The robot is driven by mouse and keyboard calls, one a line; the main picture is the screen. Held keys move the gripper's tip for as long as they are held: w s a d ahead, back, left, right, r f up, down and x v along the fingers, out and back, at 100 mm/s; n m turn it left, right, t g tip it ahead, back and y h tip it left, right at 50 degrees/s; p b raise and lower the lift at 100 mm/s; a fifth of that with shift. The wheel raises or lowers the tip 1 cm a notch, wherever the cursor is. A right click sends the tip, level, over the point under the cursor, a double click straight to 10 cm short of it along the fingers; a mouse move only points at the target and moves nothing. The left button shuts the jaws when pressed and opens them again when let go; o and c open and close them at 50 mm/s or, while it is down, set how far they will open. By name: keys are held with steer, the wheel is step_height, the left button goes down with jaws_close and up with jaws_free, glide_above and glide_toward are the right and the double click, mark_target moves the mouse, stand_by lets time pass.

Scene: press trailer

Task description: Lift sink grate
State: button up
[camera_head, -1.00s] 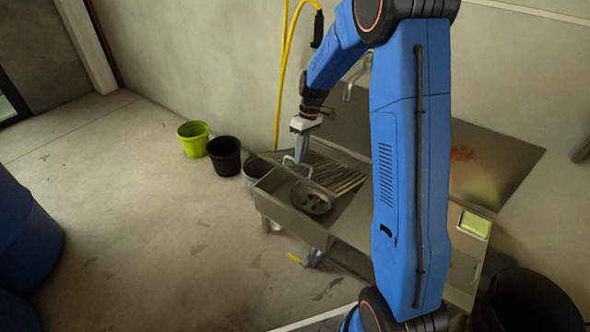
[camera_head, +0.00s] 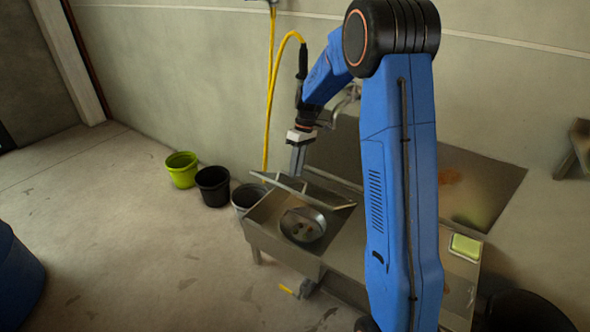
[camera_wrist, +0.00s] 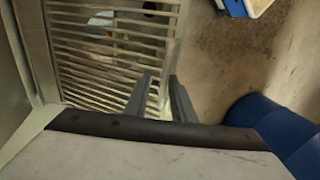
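The sink grate (camera_head: 318,195) is a metal slatted panel, seen nearly edge-on above the back of the steel sink (camera_head: 290,257) in the head view. It is raised and tilted. My gripper (camera_head: 297,168) is above its left part, with the fingers pointing down to it. In the wrist view the grate's slats (camera_wrist: 100,48) fill the upper left. There my two fingers (camera_wrist: 161,85) are a little apart at the grate's right edge and appear closed on it; the exact contact is hard to see. A round metal pan (camera_head: 302,224) sits in the sink in front of the grate.
A green bucket (camera_head: 181,170), a black bucket (camera_head: 213,187) and a grey bucket (camera_head: 245,197) stand on the floor left of the sink. A yellow hose (camera_head: 270,90) hangs on the wall behind. A yellow-green sponge (camera_head: 466,246) lies at the sink's right.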

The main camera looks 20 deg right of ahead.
steer(key=shift+o, duration=0.3)
steer(key=shift+r, duration=0.15)
steer(key=v, duration=1.7)
steer(key=shift+r, duration=0.1)
